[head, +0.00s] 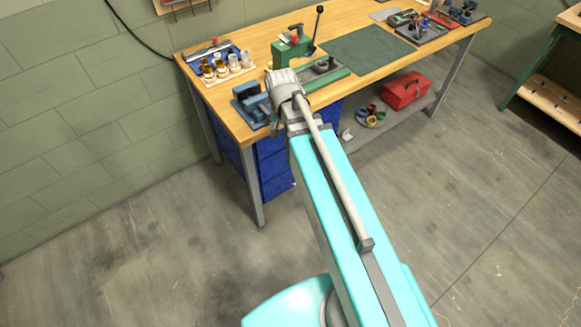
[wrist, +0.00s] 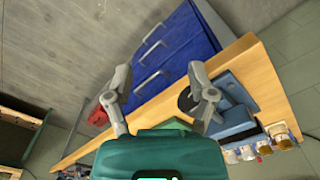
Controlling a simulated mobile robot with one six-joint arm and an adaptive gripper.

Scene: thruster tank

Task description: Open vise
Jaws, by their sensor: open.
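A blue vise (head: 250,104) sits at the near left corner of the wooden workbench. It also shows in the wrist view (wrist: 236,112), right of my gripper (wrist: 160,72). A dark rounded part (wrist: 186,98) beside the vise is partly covered by my right finger; I cannot tell what it is. My gripper is open, its two grey fingers wide apart with nothing between them. In the head view my arm's end hides the gripper and reaches the bench edge just right of the vise. I cannot tell how far apart the vise jaws are.
The workbench (head: 160,0) is not clear: a rack of small jars (head: 228,68) stands behind the vise, and a green press (head: 290,48) stands farther back. Blue drawers (wrist: 170,50) are below the bench top. A red toolbox (head: 406,91) lies on the lower shelf.

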